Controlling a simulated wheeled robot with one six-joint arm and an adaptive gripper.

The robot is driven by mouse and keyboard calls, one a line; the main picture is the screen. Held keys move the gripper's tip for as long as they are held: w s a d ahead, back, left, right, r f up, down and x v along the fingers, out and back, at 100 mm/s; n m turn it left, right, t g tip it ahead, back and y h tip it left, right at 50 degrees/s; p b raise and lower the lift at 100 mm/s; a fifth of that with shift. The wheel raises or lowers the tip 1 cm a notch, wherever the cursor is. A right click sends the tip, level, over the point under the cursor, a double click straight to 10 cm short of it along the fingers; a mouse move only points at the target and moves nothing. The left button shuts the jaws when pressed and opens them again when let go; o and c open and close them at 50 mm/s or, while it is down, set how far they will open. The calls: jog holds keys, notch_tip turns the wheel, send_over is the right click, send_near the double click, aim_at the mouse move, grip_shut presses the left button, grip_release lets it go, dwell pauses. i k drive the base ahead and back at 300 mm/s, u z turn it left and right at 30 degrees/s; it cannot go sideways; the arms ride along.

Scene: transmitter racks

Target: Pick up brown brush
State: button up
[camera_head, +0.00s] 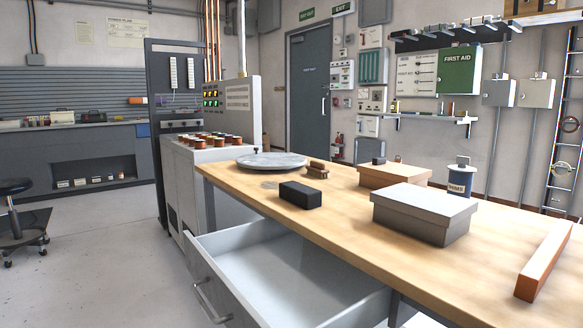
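A small brown brush (317,169) lies on the wooden table (340,215) near its far left end. It is just right of the round grey plate (271,160) and behind a black block (300,195). Its brown top is up and its lower edge rests on the tabletop. Nothing is seen holding it. My gripper is not in view.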

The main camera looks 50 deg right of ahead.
aim_at(317, 169)
jog(key=z, duration=0.05)
jog(key=i, duration=2.95)
jog(key=z, duration=3.4)
